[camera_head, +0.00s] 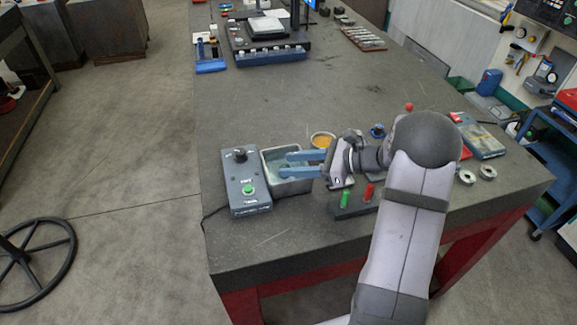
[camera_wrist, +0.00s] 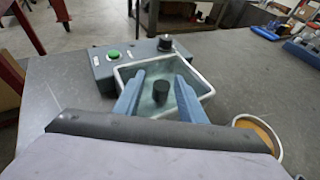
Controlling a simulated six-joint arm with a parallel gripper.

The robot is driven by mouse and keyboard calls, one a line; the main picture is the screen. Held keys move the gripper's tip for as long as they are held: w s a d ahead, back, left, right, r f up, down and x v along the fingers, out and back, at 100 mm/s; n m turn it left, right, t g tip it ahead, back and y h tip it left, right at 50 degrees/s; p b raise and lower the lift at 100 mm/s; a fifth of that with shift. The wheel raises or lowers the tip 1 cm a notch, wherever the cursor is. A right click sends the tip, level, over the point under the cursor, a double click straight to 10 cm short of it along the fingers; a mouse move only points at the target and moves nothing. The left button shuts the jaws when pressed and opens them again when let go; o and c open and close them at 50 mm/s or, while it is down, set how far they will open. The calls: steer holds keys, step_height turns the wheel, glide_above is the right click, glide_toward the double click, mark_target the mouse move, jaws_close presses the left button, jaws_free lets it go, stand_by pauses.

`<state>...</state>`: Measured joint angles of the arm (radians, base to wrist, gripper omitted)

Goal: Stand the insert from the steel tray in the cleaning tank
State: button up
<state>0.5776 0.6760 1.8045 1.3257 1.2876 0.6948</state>
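The cleaning tank (camera_head: 304,187) is a small metal basin with greenish liquid, beside a grey control box. A dark cylinder (camera_wrist: 160,92), which looks like the insert, stands upright inside the tank in the wrist view. My gripper (camera_head: 286,165) reaches over the tank with its two blue fingers spread. In the wrist view my gripper (camera_wrist: 158,72) shows a finger on each side of the cylinder, with a gap on both sides. I cannot clearly identify the steel tray; my arm hides part of the bench.
The control box (camera_head: 245,181) with a green button stands left of the tank. A round dish with orange contents (camera_head: 322,140) is close behind it. A block with green and red pegs (camera_head: 355,203) lies in front.

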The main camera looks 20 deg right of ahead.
steer(key=v, duration=0.2)
steer(key=f+b+v, duration=0.1)
steer(key=v, duration=0.1)
steer(key=shift+s+d+r, duration=0.1)
steer(key=shift+s+d, duration=0.1)
steer(key=shift+d, duration=0.15)
steer(key=shift+s+d+r, duration=0.5)
steer(key=shift+d+r, duration=0.2)
steer(key=shift+d, duration=0.05)
steer(key=shift+a, duration=0.15)
steer(key=shift+r, duration=0.1)
